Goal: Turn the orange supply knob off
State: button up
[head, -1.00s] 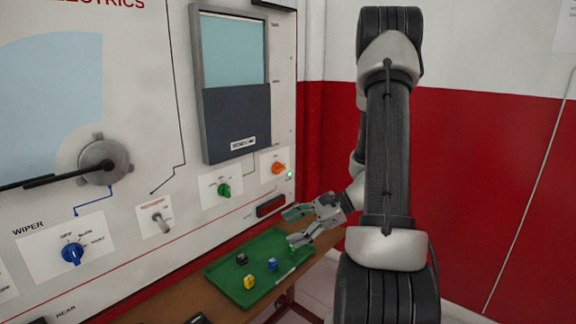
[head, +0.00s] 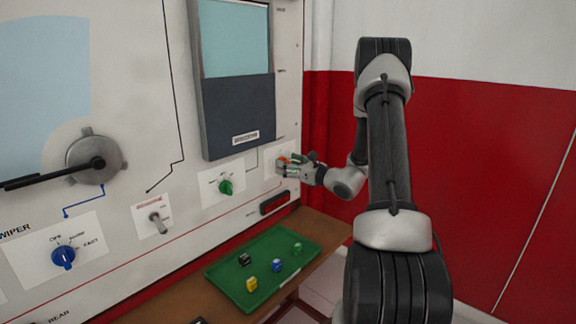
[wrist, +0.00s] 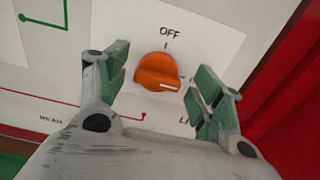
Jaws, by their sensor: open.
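The orange supply knob (wrist: 158,72) sits on a white plate on the panel in the wrist view. Its white pointer line points right, away from the OFF mark above it. My gripper (wrist: 158,82) is open, with one green-padded finger on each side of the knob and gaps between the pads and the knob. In the head view the orange knob (head: 283,160) is partly hidden by my gripper (head: 287,165), which is at the panel's right edge.
A green knob (head: 225,187) is to the left on the panel. Below, a green tray (head: 225,274) with several small coloured cubes lies on a brown bench (head: 325,233). A red wall (head: 480,170) is at the right.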

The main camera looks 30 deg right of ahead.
jog(key=shift+w+a, duration=0.15)
jog(key=shift+w, duration=0.1)
jog(key=shift+c, duration=0.4)
jog(key=c, duration=0.9)
jog(key=shift+c, duration=0.2)
